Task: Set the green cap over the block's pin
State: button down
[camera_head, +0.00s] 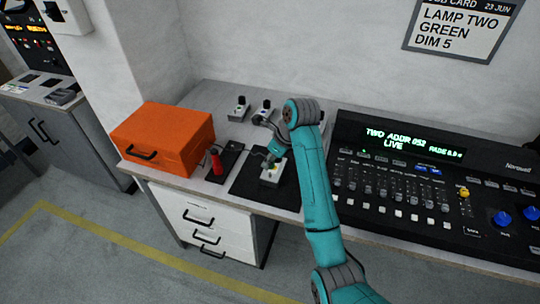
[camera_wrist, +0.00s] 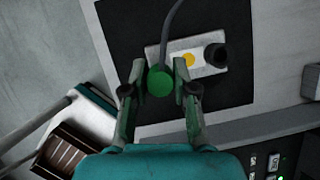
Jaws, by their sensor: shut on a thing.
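The green cap (camera_wrist: 160,82) is round and sits between the two fingertips of my gripper (camera_wrist: 160,70) in the wrist view. My gripper is shut on it. The cap overlaps the left end of the pale block (camera_wrist: 207,68), which carries a yellow spot and a black round knob (camera_wrist: 216,55). The block's pin is not visible, and I cannot tell whether the cap touches the block or hangs above it. In the head view the block (camera_head: 273,174) lies on a black mat (camera_head: 246,183), with my gripper (camera_head: 271,160) just over it.
A grey cable (camera_wrist: 171,20) runs beyond the cap. An orange case (camera_head: 165,140) and a red-handled item (camera_head: 216,163) stand left of the mat. Small fixtures (camera_head: 239,110) stand at the back. A black control console (camera_head: 420,190) fills the right side.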

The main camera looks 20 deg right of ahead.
aim_at(270, 173)
jog(key=shift+f, duration=1.7)
jog(key=shift+f, duration=0.9)
dwell(0.8)
jog(key=c, duration=0.8)
grip_release()
